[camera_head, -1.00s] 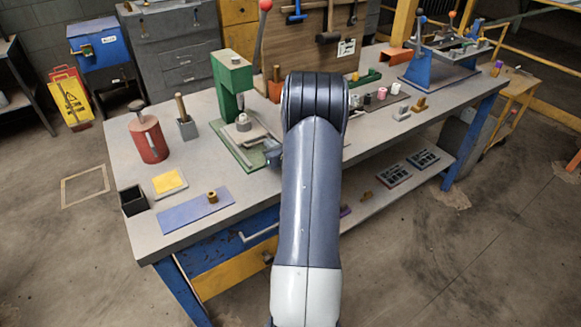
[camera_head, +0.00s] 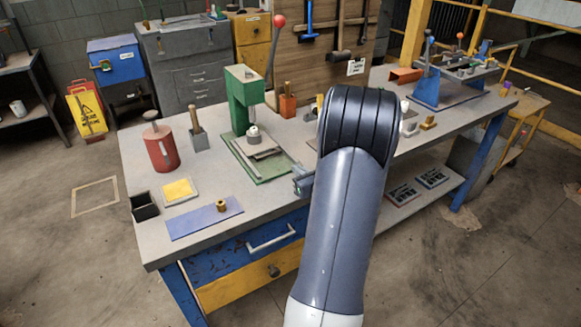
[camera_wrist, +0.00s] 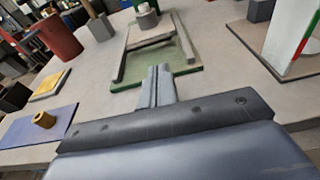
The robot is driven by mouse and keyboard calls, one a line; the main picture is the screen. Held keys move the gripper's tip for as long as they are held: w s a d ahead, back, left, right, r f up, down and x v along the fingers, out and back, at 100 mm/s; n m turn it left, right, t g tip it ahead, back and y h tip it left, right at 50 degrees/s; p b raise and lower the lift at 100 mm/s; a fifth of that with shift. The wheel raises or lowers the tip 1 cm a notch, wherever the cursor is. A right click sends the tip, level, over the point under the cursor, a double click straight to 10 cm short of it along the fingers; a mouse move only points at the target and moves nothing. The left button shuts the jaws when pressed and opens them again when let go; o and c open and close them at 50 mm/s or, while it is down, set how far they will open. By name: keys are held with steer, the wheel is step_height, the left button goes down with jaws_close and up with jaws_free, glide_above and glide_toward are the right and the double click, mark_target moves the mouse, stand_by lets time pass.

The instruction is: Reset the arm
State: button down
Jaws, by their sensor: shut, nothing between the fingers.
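My arm rises in the front of the head view and hides part of the workbench (camera_head: 215,185). My gripper (camera_wrist: 160,72) shows in the wrist view with its two fingers together and nothing between them. It points toward the green base plate (camera_wrist: 187,72) of the press. In the head view only a bit of my gripper (camera_head: 303,185) shows at the left side of my arm, near the bench's front edge and right of the green press (camera_head: 245,95).
A red canister (camera_head: 160,148), a black open box (camera_head: 145,207), a blue mat (camera_head: 205,218) with a brass piece and a yellow tile (camera_head: 180,190) stand on the bench's left. A blue fixture (camera_head: 427,88) stands at the far right.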

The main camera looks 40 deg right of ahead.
steer(key=shift+v, duration=1.2)
steer(key=p, duration=0.2)
glide_toward(275, 153)
steer(key=x, duration=0.3)
steer(key=shift+w+d, duration=0.1)
steer(key=shift+d, duration=0.05)
steer(key=shift+w+f, duration=0.1)
steer(key=shift+w, duration=0.25)
steer(key=shift+x, duration=1.2)
steer(key=shift+w+d+f, duration=0.1)
